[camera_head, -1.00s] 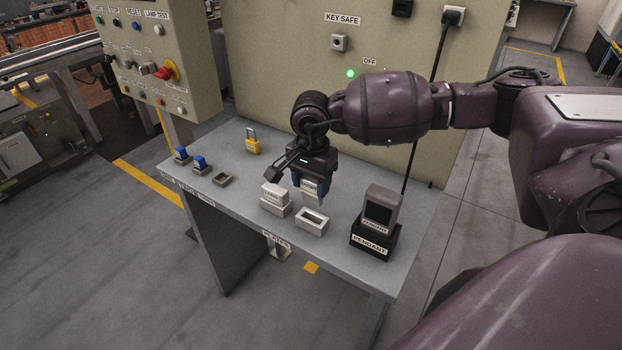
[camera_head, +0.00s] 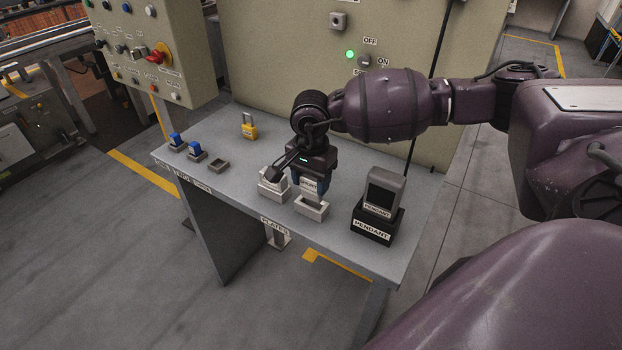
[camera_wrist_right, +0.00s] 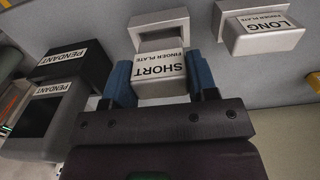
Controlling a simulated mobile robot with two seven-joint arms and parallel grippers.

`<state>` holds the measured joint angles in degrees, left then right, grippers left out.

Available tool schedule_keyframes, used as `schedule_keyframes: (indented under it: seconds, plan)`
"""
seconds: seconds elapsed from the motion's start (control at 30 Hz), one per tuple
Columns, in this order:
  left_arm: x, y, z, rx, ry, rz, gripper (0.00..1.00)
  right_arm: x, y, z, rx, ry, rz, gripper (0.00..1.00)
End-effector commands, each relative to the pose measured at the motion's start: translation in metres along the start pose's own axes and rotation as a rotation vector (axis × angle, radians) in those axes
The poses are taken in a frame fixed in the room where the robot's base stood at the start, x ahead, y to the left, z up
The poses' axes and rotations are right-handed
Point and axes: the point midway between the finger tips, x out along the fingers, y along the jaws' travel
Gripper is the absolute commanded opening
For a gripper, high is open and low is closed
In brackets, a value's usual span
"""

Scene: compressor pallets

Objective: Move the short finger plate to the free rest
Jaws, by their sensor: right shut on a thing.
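The short finger plate (camera_head: 309,186) is a pale block with a label. It also shows in the right wrist view (camera_wrist_right: 160,72), held between the blue fingers. My right gripper (camera_head: 309,182) is shut on it, pointing down. The free rest (camera_head: 311,209) is a pale open-topped frame on the bench, directly below the plate in the head view. In the right wrist view the rest (camera_wrist_right: 158,22) lies just beyond the plate, its opening partly visible. The plate's lower end is hard to make out, so I cannot tell whether it touches the rest. My left gripper is not in view.
The long finger plate (camera_head: 272,178) sits in its rest close to the left. A pendant (camera_head: 383,194) stands in a black holder to the right. A yellow padlock (camera_head: 249,128), blue items and a small empty holder (camera_head: 219,166) are farther left on the bench (camera_head: 225,190).

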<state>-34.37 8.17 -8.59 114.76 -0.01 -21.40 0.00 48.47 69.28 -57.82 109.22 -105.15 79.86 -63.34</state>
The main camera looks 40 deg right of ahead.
Motion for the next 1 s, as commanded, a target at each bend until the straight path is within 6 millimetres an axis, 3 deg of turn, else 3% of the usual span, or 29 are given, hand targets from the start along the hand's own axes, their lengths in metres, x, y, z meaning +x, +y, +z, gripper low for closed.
schedule_keyframes:
  seconds: [1.0]
  plan:
    - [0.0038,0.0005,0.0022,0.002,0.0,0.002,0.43,0.0001,-0.0002,-0.0001,0.0,0.0,0.0,0.23]
